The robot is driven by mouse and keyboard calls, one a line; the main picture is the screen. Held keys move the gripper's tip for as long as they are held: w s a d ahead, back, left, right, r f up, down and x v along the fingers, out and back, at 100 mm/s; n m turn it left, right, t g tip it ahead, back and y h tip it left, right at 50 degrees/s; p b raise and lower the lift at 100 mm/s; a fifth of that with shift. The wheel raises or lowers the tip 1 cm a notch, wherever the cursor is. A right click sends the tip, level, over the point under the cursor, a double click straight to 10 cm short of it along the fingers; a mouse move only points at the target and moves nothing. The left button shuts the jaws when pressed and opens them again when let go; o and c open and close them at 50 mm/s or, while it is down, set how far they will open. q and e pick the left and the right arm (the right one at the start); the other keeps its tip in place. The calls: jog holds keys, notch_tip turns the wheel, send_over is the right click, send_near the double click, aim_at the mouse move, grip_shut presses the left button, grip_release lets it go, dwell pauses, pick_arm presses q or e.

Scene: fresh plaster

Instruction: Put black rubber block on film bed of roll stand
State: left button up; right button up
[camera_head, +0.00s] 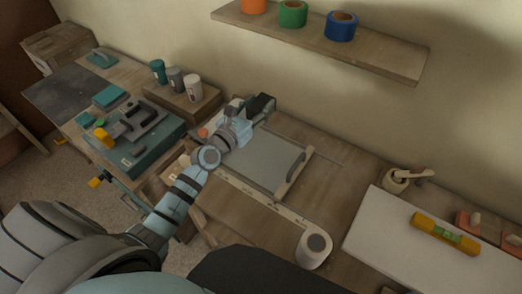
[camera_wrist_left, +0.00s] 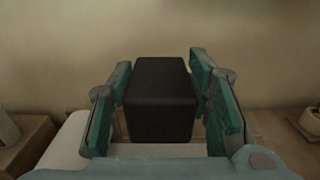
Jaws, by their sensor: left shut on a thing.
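My left gripper (camera_head: 262,106) reaches in from the left, over the back of the bench. It is shut on the black rubber block (camera_wrist_left: 160,100), which sits between its two teal finger pads in the left wrist view. In the head view the block (camera_head: 263,101) is a small dark shape at the fingertips, near the wall. A flat grey bed (camera_head: 255,165), which looks like the film bed, lies on the bench below and in front of the gripper. My arm covers its left part. My right gripper is not in view.
A white roll (camera_head: 314,246) stands at the front edge. A shelf (camera_head: 330,46) with tape rolls hangs above. Several canisters (camera_head: 176,79) stand left. A white board (camera_head: 385,240) with a yellow level (camera_head: 445,233) lies right.

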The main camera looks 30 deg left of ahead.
pick_arm(q)
notch_tip(320, 180, down, 16)
jog(key=b, duration=1.3)
jog(key=shift+s, duration=0.15)
notch_tip(320, 180, down, 4)
jog(key=b, duration=0.4)
jog(key=shift+f+b, duration=0.1)
jog(key=shift+b, duration=0.3)
jog(key=shift+s+r+p, duration=0.1)
jog(key=shift+r+p, duration=0.15)
jog(key=shift+p, duration=0.05)
jog(key=shift+f, duration=0.25)
jog(key=o, duration=1.3)
jog(key=shift+r, duration=0.1)
